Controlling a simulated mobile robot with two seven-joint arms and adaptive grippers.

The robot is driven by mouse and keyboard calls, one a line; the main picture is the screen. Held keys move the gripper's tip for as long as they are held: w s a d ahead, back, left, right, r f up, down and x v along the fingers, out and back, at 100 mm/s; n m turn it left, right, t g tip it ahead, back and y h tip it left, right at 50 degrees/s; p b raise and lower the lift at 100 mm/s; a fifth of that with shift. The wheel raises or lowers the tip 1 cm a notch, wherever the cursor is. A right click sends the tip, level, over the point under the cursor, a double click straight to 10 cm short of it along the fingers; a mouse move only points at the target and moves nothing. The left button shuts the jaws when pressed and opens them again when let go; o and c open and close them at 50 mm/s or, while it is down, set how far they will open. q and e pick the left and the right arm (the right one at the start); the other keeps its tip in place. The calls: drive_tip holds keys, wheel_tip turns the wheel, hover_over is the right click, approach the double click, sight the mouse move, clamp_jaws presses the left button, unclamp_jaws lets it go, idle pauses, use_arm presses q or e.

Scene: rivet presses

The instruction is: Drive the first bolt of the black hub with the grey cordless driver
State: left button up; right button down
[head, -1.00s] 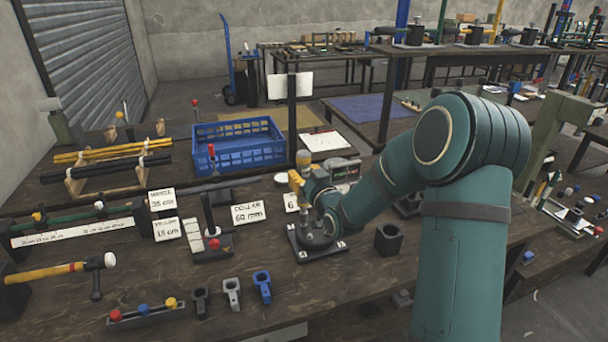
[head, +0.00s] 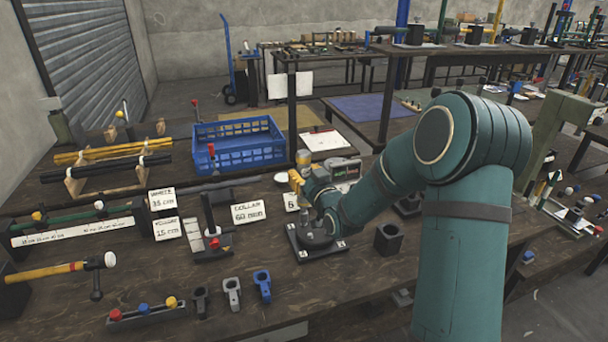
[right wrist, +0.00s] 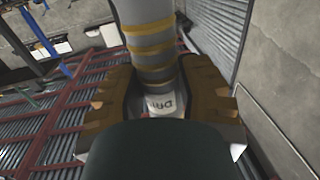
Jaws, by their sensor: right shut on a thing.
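The black hub (head: 313,240) sits on a dark square plate with light corner spots on the near bench. My right gripper (head: 297,181) is above the hub and is shut on the grey cordless driver. The driver's top (head: 303,158) shows over the gripper in the head view. In the right wrist view the driver (right wrist: 152,50) is a grey cylinder with yellow bands and a partly hidden label, between the two brown finger pads. I cannot tell whether the driver's lower end touches a bolt. The bolts are too small to make out. My left gripper is not in view.
A black square socket block (head: 388,239) stands right of the hub. A blue crate (head: 238,150) and a dark post (head: 292,115) stand behind. Lettered cards (head: 248,213) and small clamps (head: 232,292) lie to the left.

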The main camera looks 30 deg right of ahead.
drive_tip(key=shift+s+f, duration=0.1)
drive_tip(key=shift+f, duration=1.15)
idle(1.6)
drive_tip(key=shift+r, duration=0.2)
idle(0.7)
